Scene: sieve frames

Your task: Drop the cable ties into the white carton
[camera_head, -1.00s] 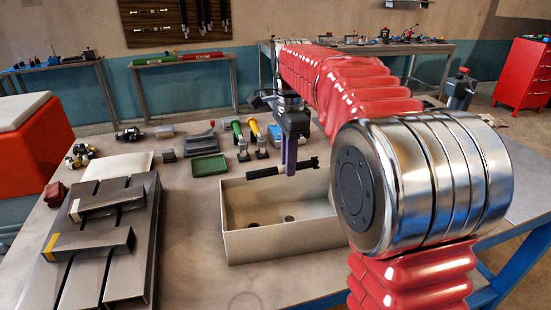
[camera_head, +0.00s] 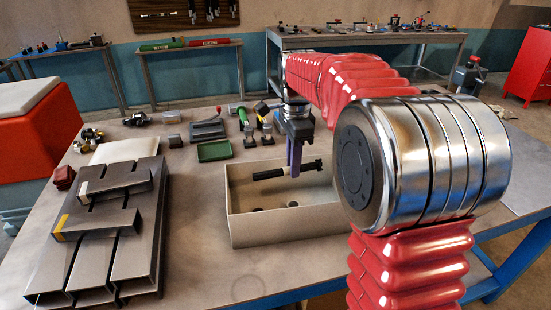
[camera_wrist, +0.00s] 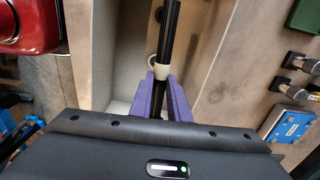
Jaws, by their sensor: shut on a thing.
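The cable ties are a black bundle (camera_head: 268,174) with a pale band that shows in the wrist view (camera_wrist: 170,25). My gripper (camera_head: 295,172) points down with its purple fingers shut on the bundle. In the wrist view the fingers (camera_wrist: 163,100) close around it just below the band. The bundle lies roughly level across the opening of the white carton (camera_head: 290,232), an open pale box on the table. Its exact height against the rim is hard to tell. Small dark round things lie on the carton's floor.
A dark slotted metal block with bars (camera_head: 110,235) fills the table's left side. A green tray (camera_head: 214,151), a grey tool (camera_head: 207,130) and several small fittings stand behind the carton. My arm covers the carton's right end. The table in front of the carton is clear.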

